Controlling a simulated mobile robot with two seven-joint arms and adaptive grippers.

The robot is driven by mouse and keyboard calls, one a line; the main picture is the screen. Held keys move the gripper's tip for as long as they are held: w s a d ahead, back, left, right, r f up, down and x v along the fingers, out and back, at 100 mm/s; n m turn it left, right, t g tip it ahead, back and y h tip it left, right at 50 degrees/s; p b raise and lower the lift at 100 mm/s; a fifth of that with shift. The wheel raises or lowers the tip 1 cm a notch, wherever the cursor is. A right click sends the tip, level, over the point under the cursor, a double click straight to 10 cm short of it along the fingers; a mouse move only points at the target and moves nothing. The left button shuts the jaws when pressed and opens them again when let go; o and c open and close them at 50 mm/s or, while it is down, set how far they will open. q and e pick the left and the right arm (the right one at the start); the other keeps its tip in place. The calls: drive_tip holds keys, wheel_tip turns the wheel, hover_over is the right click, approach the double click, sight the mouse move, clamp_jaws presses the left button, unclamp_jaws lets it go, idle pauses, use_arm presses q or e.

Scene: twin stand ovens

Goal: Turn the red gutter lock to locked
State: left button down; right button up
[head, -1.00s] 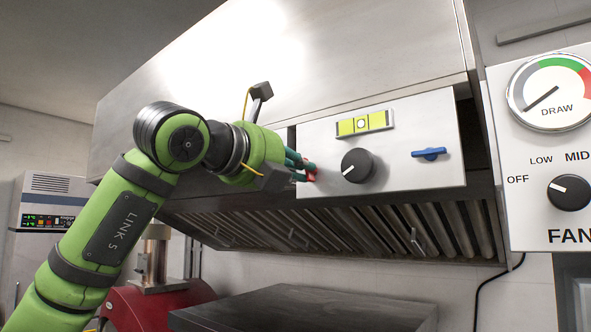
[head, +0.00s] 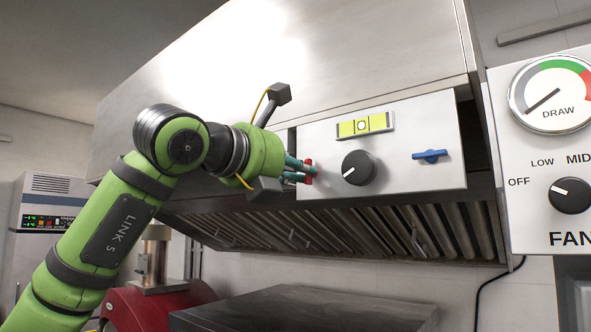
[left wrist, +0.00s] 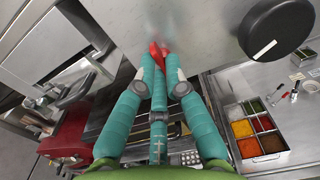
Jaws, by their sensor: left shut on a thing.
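The red gutter lock (head: 309,173) is a small red handle at the left end of the white control panel (head: 400,185). In the head view it stands close to upright. My left gripper (head: 303,171) reaches it from the left, with its teal fingers shut on it. In the left wrist view the fingertips (left wrist: 157,62) close around the red lock (left wrist: 155,49), whose tip shows beyond them. The fingers hide part of the lock, and I see no lock marking. My right gripper is in neither view.
Right of the lock are a black knob (head: 358,167), a yellow-green level vial (head: 365,124) and a blue handle (head: 429,156) lying level. The steel hood (head: 300,80) rises above, with slatted filters (head: 330,228) below. A fan panel (head: 545,200) stands at right.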

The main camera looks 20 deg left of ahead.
use_arm(q)
drive_tip(key=shift+s+r, duration=0.1)
drive_tip(key=shift+r, duration=0.1)
drive_tip(key=c, duration=1.3)
unclamp_jaws()
drive_tip(key=shift+o, duration=0.2)
drive_tip(key=shift+d+f, duration=0.1)
drive_tip(key=shift+d, duration=0.15)
drive_tip(key=v, duration=1.1)
drive_tip(key=shift+s, duration=0.4)
drive_tip(key=shift+a, duration=0.1)
